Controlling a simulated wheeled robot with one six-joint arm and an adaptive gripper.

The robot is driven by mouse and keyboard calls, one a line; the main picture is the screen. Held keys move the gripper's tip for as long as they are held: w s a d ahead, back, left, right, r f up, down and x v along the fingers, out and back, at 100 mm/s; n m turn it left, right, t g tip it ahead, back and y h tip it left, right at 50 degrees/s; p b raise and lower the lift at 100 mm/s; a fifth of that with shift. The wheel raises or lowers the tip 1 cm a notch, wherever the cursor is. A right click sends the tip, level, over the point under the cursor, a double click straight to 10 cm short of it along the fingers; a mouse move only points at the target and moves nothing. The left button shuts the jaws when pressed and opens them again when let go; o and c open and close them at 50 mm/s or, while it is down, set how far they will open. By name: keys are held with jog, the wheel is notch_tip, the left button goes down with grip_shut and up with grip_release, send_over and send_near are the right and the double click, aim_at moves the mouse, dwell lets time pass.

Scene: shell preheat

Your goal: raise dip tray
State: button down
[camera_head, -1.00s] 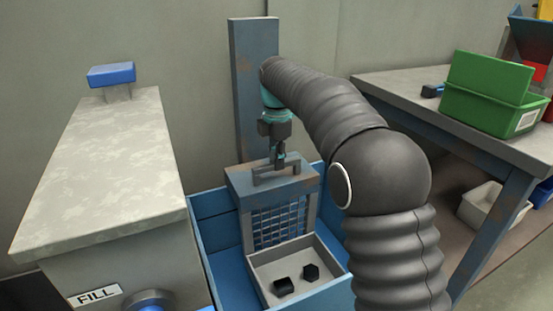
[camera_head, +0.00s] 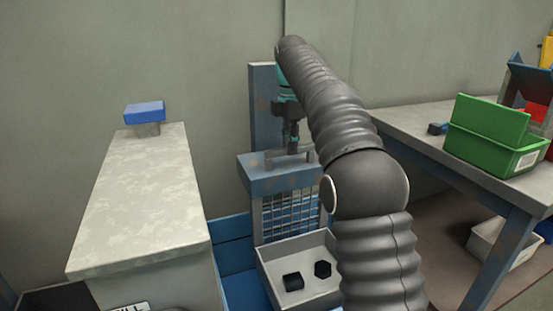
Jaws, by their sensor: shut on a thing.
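The dip tray (camera_head: 266,272) is a light grey open box hanging from a blue-grey frame with a wire grid back (camera_head: 290,218). Two small dark blocks (camera_head: 293,282) (camera_head: 322,269) lie in it, apart from each other. A grey bar handle (camera_head: 271,161) stands on top of the frame. My gripper (camera_head: 292,150) points down and is shut on the handle. The tray hangs level above the blue tank (camera_head: 233,258). My dark ribbed arm hides the tray's right side.
A blue-grey post (camera_head: 263,100) rises behind the frame. At right, a workbench (camera_head: 405,118) holds a green bin (camera_head: 490,150). A white bin (camera_head: 490,240) sits below.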

jog(key=shift+r, duration=1.15)
jog(key=c, duration=1.1)
grip_release()
jog(key=shift+f, duration=0.2)
